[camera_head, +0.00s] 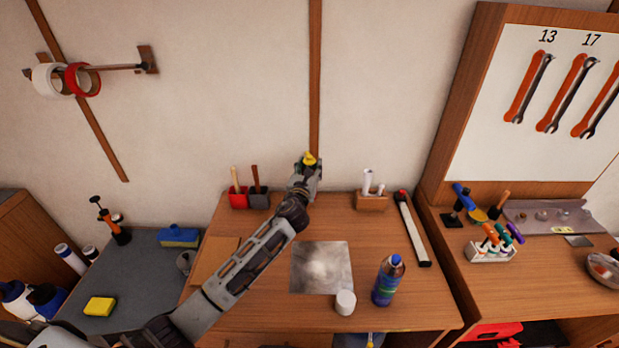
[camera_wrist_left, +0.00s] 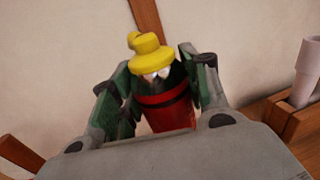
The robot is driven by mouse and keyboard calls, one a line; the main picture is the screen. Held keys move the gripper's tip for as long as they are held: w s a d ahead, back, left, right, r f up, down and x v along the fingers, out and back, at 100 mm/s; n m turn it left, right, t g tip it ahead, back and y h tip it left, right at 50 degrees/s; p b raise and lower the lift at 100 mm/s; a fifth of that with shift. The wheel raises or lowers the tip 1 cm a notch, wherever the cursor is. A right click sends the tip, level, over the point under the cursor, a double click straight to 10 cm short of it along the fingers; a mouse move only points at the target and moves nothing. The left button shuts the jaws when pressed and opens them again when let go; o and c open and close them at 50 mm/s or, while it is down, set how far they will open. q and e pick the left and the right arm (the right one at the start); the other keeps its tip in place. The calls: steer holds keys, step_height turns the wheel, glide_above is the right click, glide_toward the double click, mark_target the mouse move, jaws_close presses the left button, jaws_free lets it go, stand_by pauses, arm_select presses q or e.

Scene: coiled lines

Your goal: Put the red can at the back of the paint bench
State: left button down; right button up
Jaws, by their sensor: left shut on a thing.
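In the left wrist view a red can (camera_wrist_left: 165,112) with a dark band and a yellow top stands between the fingers of my left gripper (camera_wrist_left: 158,88), which is shut on it. In the head view my left gripper (camera_head: 306,172) is at the back edge of the wooden paint bench (camera_head: 260,300), close to the wall. Only the can's yellow top (camera_head: 309,159) shows there; the gripper hides its body. I cannot tell whether the can touches the bench. My right gripper is not in view.
Red and grey holders (camera_head: 239,198) stand left of the gripper, and a wooden block with white tubes (camera_head: 371,199) stands to its right. A metal plate (camera_head: 321,267), a white pot (camera_head: 345,302), a blue bottle (camera_head: 388,282) and a long bar (camera_head: 413,230) lie or stand nearer.

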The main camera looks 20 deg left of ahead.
arm_select(q)
step_height(320, 180, down, 4)
steer(key=shift+r+b, duration=0.15)
steer(key=shift+b, duration=0.3)
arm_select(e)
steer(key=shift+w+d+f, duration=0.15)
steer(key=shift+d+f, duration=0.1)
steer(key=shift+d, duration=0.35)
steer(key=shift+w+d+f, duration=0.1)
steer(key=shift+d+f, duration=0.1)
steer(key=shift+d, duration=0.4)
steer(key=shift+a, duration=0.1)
arm_select(q)
steer(key=c, duration=1.2)
jaws_free()
steer(key=shift+f, duration=0.2)
steer(key=o, duration=0.5)
steer(key=shift+c, duration=0.2)
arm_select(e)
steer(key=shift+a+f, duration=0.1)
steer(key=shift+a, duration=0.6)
arm_select(q)
steer(key=shift+r, duration=0.2)
